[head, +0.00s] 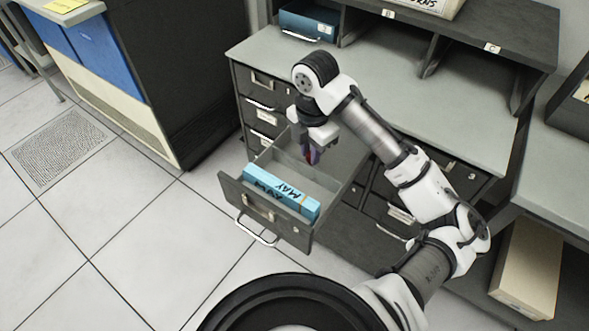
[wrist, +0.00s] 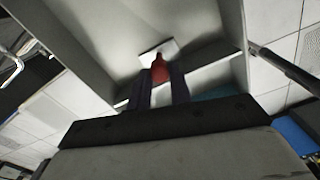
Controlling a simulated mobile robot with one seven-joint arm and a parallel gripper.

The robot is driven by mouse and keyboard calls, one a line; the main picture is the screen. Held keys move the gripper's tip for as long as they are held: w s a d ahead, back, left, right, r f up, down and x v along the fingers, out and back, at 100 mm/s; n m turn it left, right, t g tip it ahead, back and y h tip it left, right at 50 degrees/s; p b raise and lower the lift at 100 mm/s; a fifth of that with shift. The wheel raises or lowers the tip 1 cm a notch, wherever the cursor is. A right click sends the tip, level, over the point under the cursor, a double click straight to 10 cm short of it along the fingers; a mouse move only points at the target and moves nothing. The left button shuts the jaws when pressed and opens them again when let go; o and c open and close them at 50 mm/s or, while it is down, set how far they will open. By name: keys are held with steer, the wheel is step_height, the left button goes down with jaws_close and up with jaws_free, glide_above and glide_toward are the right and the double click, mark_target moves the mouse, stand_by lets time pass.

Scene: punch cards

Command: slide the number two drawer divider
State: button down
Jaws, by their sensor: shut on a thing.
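An open grey drawer (head: 236,192) sticks out from the desk, its label too small to read for sure. My gripper (head: 311,157) reaches down into the drawer, behind a blue card deck marked MAY (head: 281,192). In the wrist view, my gripper (wrist: 160,84) has its two dark fingers shut on a red tab (wrist: 160,68). The red tab appears to belong to the drawer divider, whose pale plate (wrist: 158,48) shows just beyond it. The fingers and the shadowed drawer hide most of the divider in the head view.
The grey desk (head: 432,122) stands behind, with closed drawers (head: 262,118) beside the open one. A shelf unit with cubbies (head: 480,52) stands on top and holds a blue box (head: 308,22). A dark cabinet (head: 165,80) stands left. Tiled floor (head: 130,245) is clear in front.

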steer(key=w+d, duration=0.1)
steer(key=w, duration=0.1)
steer(key=w+d, duration=0.2)
steer(key=shift+w, duration=0.1)
steer(key=c, duration=1.5)
jaws_free()
steer(key=shift+c, duration=0.2)
steer(key=shift+r, duration=0.1)
step_height(320, 180, up, 14)
